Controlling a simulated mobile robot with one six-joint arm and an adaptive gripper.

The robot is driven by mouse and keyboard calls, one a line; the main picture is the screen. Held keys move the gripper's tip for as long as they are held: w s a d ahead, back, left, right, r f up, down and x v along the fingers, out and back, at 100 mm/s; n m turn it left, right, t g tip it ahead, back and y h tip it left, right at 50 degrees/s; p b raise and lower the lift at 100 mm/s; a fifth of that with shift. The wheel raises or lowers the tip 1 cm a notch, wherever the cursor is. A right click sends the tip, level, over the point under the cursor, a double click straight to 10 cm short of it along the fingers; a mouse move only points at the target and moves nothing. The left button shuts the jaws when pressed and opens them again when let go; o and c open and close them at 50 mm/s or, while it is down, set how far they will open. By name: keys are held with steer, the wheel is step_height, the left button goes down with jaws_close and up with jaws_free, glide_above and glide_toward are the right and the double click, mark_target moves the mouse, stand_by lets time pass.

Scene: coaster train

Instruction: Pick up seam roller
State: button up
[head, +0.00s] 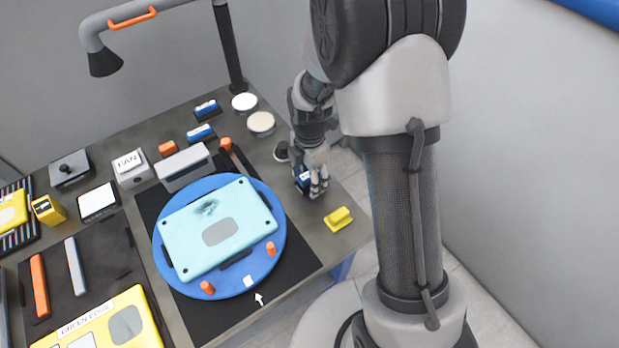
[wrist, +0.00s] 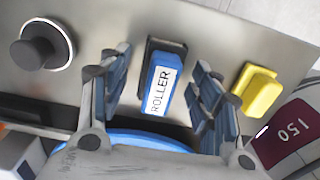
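The seam roller (wrist: 160,88) is a blue block with a white label reading ROLLER, and it shows upright in the middle of the wrist view. In the head view the roller (head: 303,179) is mostly hidden behind my gripper (head: 317,191) at the right side of the table. My gripper (wrist: 161,92) has its fingers apart, one on each side of the roller. A gap shows between each finger and the roller in the wrist view, so nothing is gripped.
A yellow block (head: 338,219) lies close to the right of my gripper, near the table edge. A black knob (wrist: 42,47) stands left of the roller. A blue turntable (head: 164,243) with a teal plate (head: 185,239) is left of my gripper. Blue blocks (head: 200,133) lie farther back.

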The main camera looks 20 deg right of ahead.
steer(key=c, duration=1.3)
steer(key=shift+r, duration=0.1)
step_height(320, 180, up, 20)
steer(key=p, duration=0.6)
steer(key=o, duration=0.8)
steer(key=c, duration=0.5)
steer(key=shift+c, duration=0.2)
